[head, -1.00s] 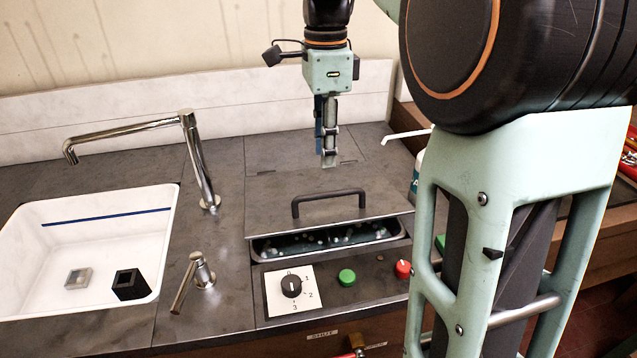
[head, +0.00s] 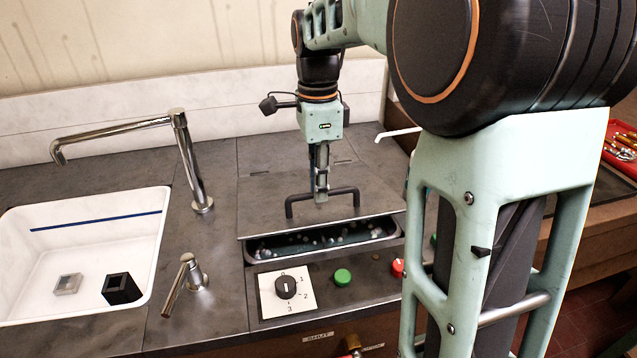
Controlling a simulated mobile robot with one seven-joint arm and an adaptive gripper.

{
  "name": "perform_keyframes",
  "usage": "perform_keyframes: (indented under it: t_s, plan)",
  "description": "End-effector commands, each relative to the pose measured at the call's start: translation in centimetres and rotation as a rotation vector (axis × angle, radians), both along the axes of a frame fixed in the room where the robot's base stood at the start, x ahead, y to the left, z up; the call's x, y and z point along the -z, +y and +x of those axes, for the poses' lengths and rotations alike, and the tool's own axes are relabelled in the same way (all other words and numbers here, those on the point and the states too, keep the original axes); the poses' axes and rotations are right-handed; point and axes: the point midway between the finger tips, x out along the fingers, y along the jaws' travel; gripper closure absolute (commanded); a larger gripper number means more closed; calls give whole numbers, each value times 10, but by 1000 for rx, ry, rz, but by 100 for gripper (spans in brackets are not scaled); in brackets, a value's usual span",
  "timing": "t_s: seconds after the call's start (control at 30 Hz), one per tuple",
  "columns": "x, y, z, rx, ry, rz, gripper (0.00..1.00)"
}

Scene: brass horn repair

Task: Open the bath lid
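The bath lid (head: 270,215) is a dark grey plate with a black bar handle (head: 297,197) near its front edge. A strip of the bath (head: 325,238) shows open in front of the lid, with dark liquid and pale bubbles or specks in it. My gripper (head: 321,198) points straight down at the middle of the handle, its fingertips overlapping the bar in the picture. The fingers line up one behind the other, so I cannot tell whether they are open or shut on the bar.
A dial (head: 286,287), a green button (head: 342,277) and a red knob (head: 398,267) sit in front of the bath. A white sink (head: 90,255) with a tall tap (head: 190,160) is at the left. My arm hides the right side.

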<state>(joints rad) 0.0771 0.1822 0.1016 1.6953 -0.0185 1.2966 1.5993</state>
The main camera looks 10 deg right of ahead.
Motion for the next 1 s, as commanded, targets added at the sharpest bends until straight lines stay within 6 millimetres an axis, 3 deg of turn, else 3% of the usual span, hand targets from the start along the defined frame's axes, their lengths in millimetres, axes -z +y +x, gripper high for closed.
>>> perform_keyframes:
  t_s: [0.13,0.63,1.0]
  plan:
    - [0,0,0,0,0,0,100]
    - [-5,0,2,0,0,0,100]
    - [-47,0,26,-1,-3,0,100]
